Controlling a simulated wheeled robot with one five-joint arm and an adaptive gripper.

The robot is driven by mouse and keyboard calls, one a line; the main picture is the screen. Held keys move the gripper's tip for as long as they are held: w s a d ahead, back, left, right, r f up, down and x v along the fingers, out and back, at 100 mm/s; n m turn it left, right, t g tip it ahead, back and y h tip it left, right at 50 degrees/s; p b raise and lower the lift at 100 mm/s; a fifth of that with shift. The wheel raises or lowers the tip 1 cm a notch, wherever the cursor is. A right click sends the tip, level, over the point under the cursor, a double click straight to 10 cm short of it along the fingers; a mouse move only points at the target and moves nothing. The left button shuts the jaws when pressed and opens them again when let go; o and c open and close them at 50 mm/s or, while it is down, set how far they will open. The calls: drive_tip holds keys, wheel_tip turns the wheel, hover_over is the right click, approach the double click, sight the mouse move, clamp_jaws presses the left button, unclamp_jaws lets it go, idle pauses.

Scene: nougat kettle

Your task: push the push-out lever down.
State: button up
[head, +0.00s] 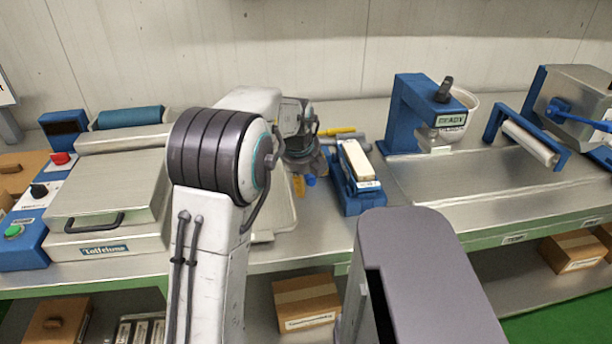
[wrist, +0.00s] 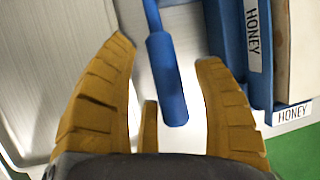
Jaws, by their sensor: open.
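The push-out lever (wrist: 167,80), a blue rod with a thicker blue grip, shows in the wrist view beside the blue honey mould (wrist: 258,85). In the head view the mould (head: 358,202) stands on the steel bench with a cream block (head: 356,160) on it. My gripper (wrist: 166,55) is open, with its ochre fingers on either side of the lever's grip. A gap shows on each side, and whether anything touches is unclear. In the head view my gripper (head: 308,183) is left of the mould, mostly hidden by my wrist.
A pale tray (head: 283,222) lies under my arm. A steel press (head: 108,185) stands at the left. A yellow-handled tool (head: 337,131) lies behind the mould. A blue machine with a white bowl (head: 415,112) stands right of it.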

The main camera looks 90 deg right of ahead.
drive_tip(key=shift+c, duration=0.2)
drive_tip(key=c, duration=1.2)
drive_tip(key=shift+f, duration=0.1)
clamp_jaws()
